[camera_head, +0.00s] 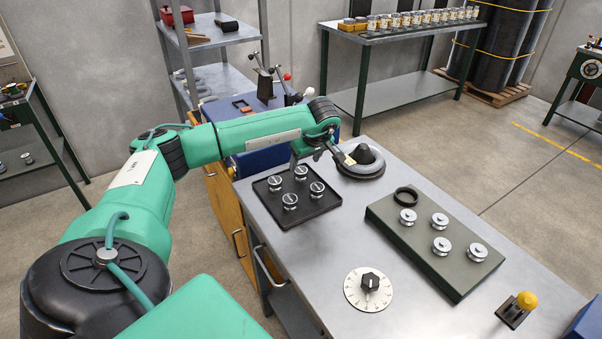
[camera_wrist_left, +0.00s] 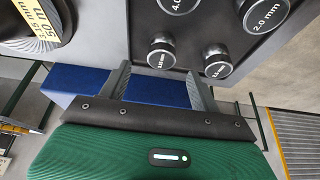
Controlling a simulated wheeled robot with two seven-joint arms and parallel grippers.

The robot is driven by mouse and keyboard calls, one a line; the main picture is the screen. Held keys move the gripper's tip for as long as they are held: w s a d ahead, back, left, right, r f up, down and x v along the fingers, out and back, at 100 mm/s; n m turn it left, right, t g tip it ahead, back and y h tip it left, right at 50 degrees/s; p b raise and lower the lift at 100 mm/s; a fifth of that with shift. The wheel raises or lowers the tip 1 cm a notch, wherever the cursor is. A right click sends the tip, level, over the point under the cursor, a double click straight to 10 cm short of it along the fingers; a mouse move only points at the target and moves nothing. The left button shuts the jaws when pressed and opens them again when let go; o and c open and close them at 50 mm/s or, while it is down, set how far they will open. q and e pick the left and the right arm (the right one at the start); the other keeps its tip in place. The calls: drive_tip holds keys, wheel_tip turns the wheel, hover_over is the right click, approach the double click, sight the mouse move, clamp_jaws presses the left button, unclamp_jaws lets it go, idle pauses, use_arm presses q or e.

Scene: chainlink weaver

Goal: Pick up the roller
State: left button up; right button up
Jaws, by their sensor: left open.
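A black tray (camera_head: 318,205) on the metal bench holds several silver rollers, such as the near one (camera_head: 290,201). In the left wrist view the rollers carry size labels; one large roller (camera_wrist_left: 266,12) reads 2.0 mm and another (camera_wrist_left: 178,4) reads 4.0. Two smaller rollers there, one left (camera_wrist_left: 161,52) and one right (camera_wrist_left: 217,63), have labels too small to read surely. My left gripper (camera_head: 318,162) is over the tray's far side, open. Its spread fingers (camera_wrist_left: 160,76) show nothing between them. My right gripper is not in view.
A dark wire spool (camera_head: 362,168) stands just right of the tray. A green block (camera_head: 425,263) holds several more rollers and a black ring (camera_head: 405,196). A dial (camera_head: 368,290) and a yellow-knobbed part (camera_head: 526,300) are nearer. The bench between tray and block is clear.

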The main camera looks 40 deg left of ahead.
sight(301, 169)
use_arm(q)
drive_tip(key=p+x, duration=0.2)
drive_tip(key=x, duration=0.3)
drive_tip(key=shift+a+f, duration=0.2)
drive_tip(key=shift+f, duration=0.3)
drive_tip(key=c, duration=1.3)
